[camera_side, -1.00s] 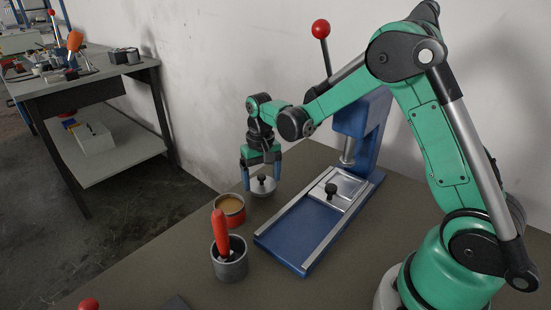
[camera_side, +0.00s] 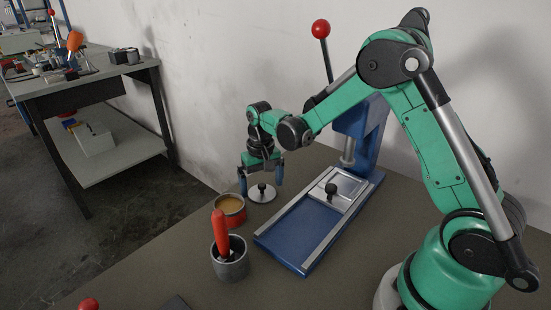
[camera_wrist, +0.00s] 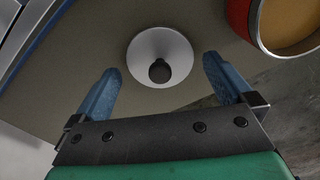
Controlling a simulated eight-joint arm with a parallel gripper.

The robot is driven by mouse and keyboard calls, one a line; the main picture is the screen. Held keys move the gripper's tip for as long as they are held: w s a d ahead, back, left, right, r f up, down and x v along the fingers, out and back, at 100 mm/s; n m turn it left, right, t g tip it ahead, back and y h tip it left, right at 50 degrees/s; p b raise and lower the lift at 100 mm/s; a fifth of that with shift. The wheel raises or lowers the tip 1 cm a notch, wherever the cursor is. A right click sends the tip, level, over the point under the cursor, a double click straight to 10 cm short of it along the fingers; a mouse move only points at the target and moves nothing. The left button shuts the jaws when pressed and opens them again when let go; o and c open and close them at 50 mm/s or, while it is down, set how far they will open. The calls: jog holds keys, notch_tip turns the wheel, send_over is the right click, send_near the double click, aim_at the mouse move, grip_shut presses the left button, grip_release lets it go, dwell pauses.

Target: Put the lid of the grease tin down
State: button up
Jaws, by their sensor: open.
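The lid (camera_side: 262,196), a pale disc with a black knob, lies on the table behind the grease tin. It also shows in the wrist view (camera_wrist: 143,45), just beyond the fingertips. The open grease tin (camera_side: 232,222) is red with tan grease inside; in the wrist view its rim (camera_wrist: 257,30) is at the upper right. My gripper (camera_side: 261,183) is open above the lid, its two blue fingers wide apart. In the wrist view my gripper (camera_wrist: 160,78) holds nothing, and the knob stands between and slightly beyond the fingers.
A grey pot (camera_side: 230,268) with a red-handled tool stands in front of the tin. A blue press (camera_side: 305,232) with a sliding plate and red-knobbed lever stands to the right. The wall is close behind. Bare table (camera_side: 170,262) lies at the front left.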

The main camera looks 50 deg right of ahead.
aim_at(262, 185)
notch_tip(262, 185, up, 11)
jog(key=s+a+r+n+t, duration=0.1)
jog(key=s+a+n+t, duration=0.3)
jog(key=s, duration=0.7)
jog(key=a+t, duration=0.2)
jog(key=t, duration=0.1)
jog(key=shift+s+r+n, duration=0.3)
jog(key=shift+s+r, duration=0.05)
jog(key=shift+s, duration=0.05)
